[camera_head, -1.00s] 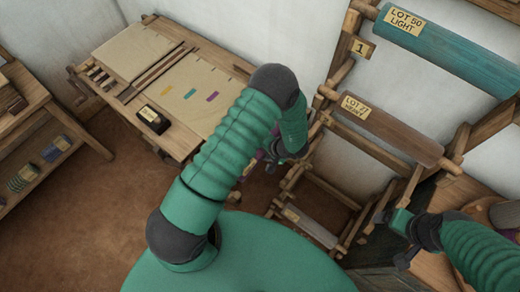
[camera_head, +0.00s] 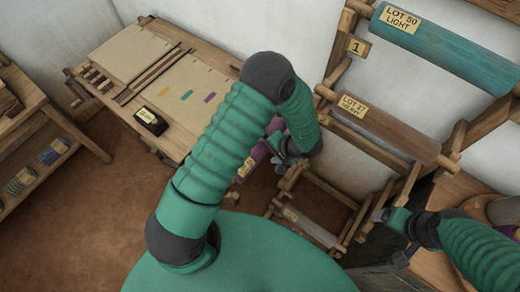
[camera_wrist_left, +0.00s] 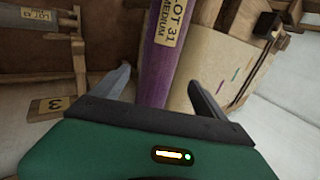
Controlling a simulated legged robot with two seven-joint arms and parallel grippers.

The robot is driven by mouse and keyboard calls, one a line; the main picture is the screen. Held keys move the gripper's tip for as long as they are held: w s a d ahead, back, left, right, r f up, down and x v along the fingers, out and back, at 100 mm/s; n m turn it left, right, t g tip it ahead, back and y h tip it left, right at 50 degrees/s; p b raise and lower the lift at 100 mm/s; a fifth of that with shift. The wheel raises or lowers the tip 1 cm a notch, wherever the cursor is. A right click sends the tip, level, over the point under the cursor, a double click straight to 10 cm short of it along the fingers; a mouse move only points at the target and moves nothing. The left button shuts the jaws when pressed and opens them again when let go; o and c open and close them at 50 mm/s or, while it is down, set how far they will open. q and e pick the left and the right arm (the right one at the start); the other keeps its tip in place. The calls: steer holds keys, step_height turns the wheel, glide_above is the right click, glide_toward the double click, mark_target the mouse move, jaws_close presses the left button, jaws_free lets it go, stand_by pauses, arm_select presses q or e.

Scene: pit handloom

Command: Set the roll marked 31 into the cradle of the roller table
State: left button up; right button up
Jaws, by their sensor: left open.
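The roll marked 31 (camera_wrist_left: 166,62) is purple with a tan label reading LOT 31 MEDIUM. It runs between the two fingers of my left gripper (camera_wrist_left: 158,78) in the left wrist view. The fingers are open on either side of it, with gaps showing. In the head view the purple roll (camera_head: 256,158) is partly hidden behind my left arm, beside my left gripper (camera_head: 285,150). A wooden table (camera_head: 150,85) with pale cloth stands at the left. I cannot make out its cradle. My right gripper (camera_head: 392,232) is by the rack's lower right, away from the roll.
A wooden rack holds a teal roll marked LOT 50 LIGHT (camera_head: 450,52) and a brown roll marked LOT 27 HEAVY (camera_head: 385,132). Another roll (camera_head: 308,226) lies low down. A shelf (camera_head: 40,140) stands at far left. Bare floor (camera_head: 85,220) lies between.

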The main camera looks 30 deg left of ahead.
arm_select(q)
steer(key=w+d+r+t+h, duration=0.55)
steer(key=w+r, duration=0.45)
steer(key=r, duration=0.3)
steer(key=s+a+r+g, duration=0.1)
steer(key=s, duration=0.8)
steer(key=s+a+r+n+g+h+b, duration=0.1)
steer(key=s+r+g, duration=0.1)
steer(key=s, duration=0.8)
steer(key=shift+g+h, duration=0.25)
